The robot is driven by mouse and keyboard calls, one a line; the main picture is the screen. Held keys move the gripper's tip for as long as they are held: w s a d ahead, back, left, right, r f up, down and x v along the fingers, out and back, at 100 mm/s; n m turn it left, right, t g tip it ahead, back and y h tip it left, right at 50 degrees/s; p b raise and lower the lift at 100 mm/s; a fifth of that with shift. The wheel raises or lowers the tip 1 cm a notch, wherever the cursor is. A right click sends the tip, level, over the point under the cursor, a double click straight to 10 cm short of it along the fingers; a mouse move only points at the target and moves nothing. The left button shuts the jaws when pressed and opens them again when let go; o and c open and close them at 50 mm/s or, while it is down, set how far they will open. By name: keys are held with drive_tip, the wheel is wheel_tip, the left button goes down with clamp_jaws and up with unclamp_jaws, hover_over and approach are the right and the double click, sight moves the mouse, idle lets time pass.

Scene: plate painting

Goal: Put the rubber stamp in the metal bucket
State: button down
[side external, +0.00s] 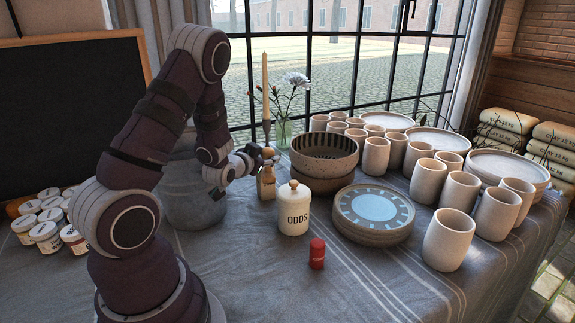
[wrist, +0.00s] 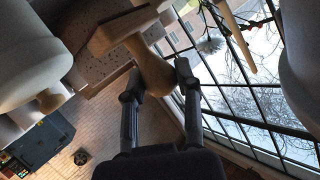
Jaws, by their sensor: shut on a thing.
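The rubber stamp (side external: 267,186) is a pale wooden block with a rounded handle, upright just right of the metal bucket. My gripper (side external: 264,157) comes in from the left and is shut on the stamp's handle. In the wrist view, the wooden stamp (wrist: 153,68) sits between the two fingertips (wrist: 157,78). I cannot tell whether its base touches the table. The grey metal bucket (side external: 196,203) stands behind my arm, which hides part of it and its opening.
A white ODDS jar (side external: 294,209) and a red cylinder (side external: 317,253) stand in front. A striped bowl (side external: 325,153), a patterned plate stack (side external: 374,212) and several beige cups (side external: 449,239) fill the right. A candle (side external: 265,88) stands behind. Small paint jars (side external: 45,236) are at left.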

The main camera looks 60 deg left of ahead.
sight(266, 150)
wheel_tip(266, 150, up, 9)
drive_tip(key=shift+f, duration=0.1)
idle(0.4)
